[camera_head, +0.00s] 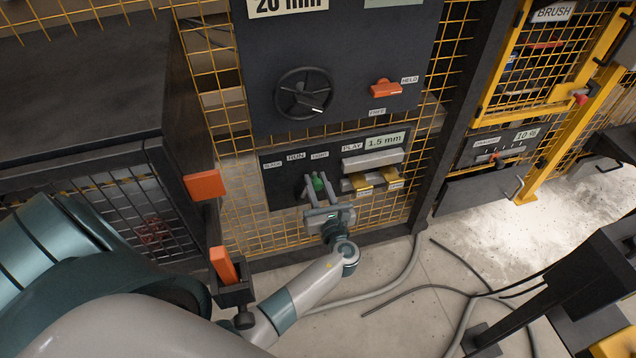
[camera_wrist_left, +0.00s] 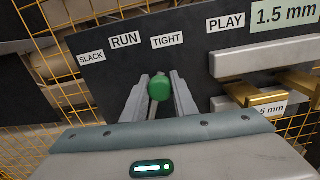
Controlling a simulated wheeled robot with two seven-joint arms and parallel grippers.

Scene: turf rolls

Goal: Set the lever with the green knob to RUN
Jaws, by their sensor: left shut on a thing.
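The lever's green knob (camera_head: 318,184) stands out from a dark panel (camera_head: 285,190) below the labels SLACK, RUN (camera_head: 296,157) and TIGHT (camera_head: 320,155). My left gripper (camera_head: 317,181) is shut on the knob, with one grey finger on each side. In the left wrist view the green knob (camera_wrist_left: 160,88) sits between the fingertips, below TIGHT (camera_wrist_left: 167,41) and to the right of RUN (camera_wrist_left: 125,40). The knob stands off the panel, so its exact setting is hard to read. The lever's shaft is mostly hidden. My right gripper is not in view.
Right of the knob are grey bars (camera_head: 372,160) with brass-coloured blocks (camera_head: 361,181) by a 1.5 mm label. Above are a black handwheel (camera_head: 304,93) and an orange handle (camera_head: 385,88). Yellow mesh surrounds the panel. A dark cabinet (camera_head: 85,95) stands left; cables lie on the floor.

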